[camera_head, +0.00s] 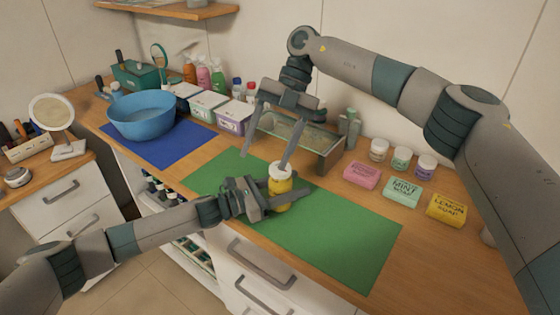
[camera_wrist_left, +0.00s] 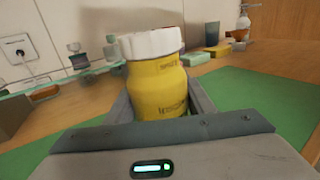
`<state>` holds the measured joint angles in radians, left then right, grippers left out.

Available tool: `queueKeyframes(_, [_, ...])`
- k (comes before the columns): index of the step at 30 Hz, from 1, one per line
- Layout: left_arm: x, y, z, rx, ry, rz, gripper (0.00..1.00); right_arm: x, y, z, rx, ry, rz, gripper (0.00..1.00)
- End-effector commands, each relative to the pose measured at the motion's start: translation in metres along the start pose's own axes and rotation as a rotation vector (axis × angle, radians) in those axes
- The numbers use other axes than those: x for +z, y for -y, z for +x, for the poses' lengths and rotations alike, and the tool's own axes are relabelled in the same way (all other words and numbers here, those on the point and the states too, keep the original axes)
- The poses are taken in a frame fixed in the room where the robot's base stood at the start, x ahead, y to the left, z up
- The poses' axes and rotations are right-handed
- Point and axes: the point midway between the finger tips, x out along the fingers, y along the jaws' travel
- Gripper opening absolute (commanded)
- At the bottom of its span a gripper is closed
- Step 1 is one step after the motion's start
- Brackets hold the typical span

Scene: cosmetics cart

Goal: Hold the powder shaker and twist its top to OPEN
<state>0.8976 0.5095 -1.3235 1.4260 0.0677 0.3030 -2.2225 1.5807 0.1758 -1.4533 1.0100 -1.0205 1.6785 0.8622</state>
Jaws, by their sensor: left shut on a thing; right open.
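The powder shaker is a yellow bottle (camera_head: 280,189) with a white top (camera_head: 279,171), upright over the green mat. My left gripper (camera_head: 282,198) is shut on its yellow body from the left. The left wrist view shows the yellow body (camera_wrist_left: 158,88) between the fingers and the white top (camera_wrist_left: 152,43) above them, seated on the bottle. My right gripper (camera_head: 265,161) is open and points down from above. One finger overlaps the right side of the top in the head view; the other is well to the left. Whether it touches the top I cannot tell.
The green mat (camera_head: 340,245) has free room to the right. A blue bowl (camera_head: 141,115) stands on a blue mat at left. Behind are a glass-sided box (camera_head: 318,150), small jars, and pink, mint and yellow soaps (camera_head: 446,208). White drawers are below the counter.

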Motion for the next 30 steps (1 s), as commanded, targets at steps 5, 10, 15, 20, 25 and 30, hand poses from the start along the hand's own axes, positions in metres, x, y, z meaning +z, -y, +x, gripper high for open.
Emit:
queueKeyframes(5, [0.0,0.0,0.0,0.0,0.0,0.0,0.24,0.008,0.004,-0.029,-0.237,0.18,-0.234,0.62])
queueKeyframes(10, [0.0,0.0,0.0,0.0,0.0,0.0,0.24,0.014,0.005,-0.055,-0.408,0.288,-0.38,0.62])
queueKeyframes(15, [0.0,0.0,0.0,0.0,0.0,0.0,0.24,0.017,0.005,-0.069,-0.491,0.335,-0.444,0.62])
queueKeyframes(20, [0.0,0.0,0.0,0.0,0.0,0.0,0.24,0.018,0.005,-0.072,-0.506,0.344,-0.456,0.62])
queueKeyframes(25, [0.0,0.0,0.0,0.0,0.0,0.0,0.24,0.018,0.005,-0.072,-0.504,0.343,-0.454,0.62])
queueKeyframes(30, [0.0,0.0,0.0,0.0,0.0,0.0,0.24,0.019,0.006,-0.07,-0.503,0.342,-0.453,0.62])
